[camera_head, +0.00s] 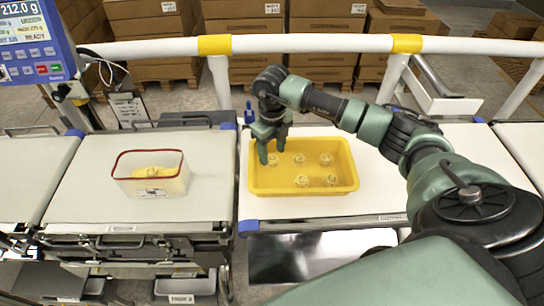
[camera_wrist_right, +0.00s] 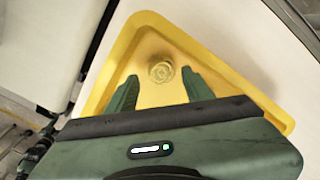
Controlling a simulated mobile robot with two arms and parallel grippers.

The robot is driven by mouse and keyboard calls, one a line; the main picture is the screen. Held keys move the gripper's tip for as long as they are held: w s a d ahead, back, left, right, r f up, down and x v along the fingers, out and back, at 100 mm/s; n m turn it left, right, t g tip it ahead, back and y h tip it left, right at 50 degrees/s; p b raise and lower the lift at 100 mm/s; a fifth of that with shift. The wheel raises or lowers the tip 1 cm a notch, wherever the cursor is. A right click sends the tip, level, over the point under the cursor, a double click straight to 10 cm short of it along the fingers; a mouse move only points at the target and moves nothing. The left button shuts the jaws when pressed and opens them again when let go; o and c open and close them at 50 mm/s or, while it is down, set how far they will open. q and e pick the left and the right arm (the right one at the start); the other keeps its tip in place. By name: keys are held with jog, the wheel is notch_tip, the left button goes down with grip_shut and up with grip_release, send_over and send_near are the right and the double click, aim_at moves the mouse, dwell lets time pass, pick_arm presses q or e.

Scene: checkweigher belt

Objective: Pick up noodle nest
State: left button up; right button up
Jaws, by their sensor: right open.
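Several pale noodle nests lie spread out in a yellow tray (camera_head: 350,182) on the white belt right of centre. One noodle nest (camera_head: 273,160) is near the tray's back left; others include a front nest (camera_head: 302,180). My right gripper (camera_head: 268,155) is over the tray's left part, fingers pointing down, open. In the right wrist view, one noodle nest (camera_wrist_right: 161,72) lies ahead of and between the two open fingertips (camera_wrist_right: 162,84), not gripped. The yellow tray (camera_wrist_right: 150,20) also shows there. My left gripper is not in view.
A clear container with a red rim (camera_head: 150,188) stands on the left belt section, with yellow contents inside. A white rail with yellow bands (camera_head: 310,43) runs behind the belt. A display (camera_head: 32,40) stands at the upper left. Cardboard boxes are stacked behind.

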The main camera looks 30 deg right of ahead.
aim_at(272, 160)
notch_tip(272, 160, down, 2)
jog(key=shift+d+f, duration=0.1)
jog(key=shift+f, duration=0.1)
jog(key=shift+w+f, duration=0.1)
jog(key=shift+f, duration=0.15)
jog(key=c, duration=1.1)
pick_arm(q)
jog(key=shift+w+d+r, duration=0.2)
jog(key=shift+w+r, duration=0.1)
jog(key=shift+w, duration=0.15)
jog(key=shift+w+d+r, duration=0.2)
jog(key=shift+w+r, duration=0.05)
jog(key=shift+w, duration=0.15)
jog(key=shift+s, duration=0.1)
pick_arm(e)
jog(key=shift+r, duration=0.1)
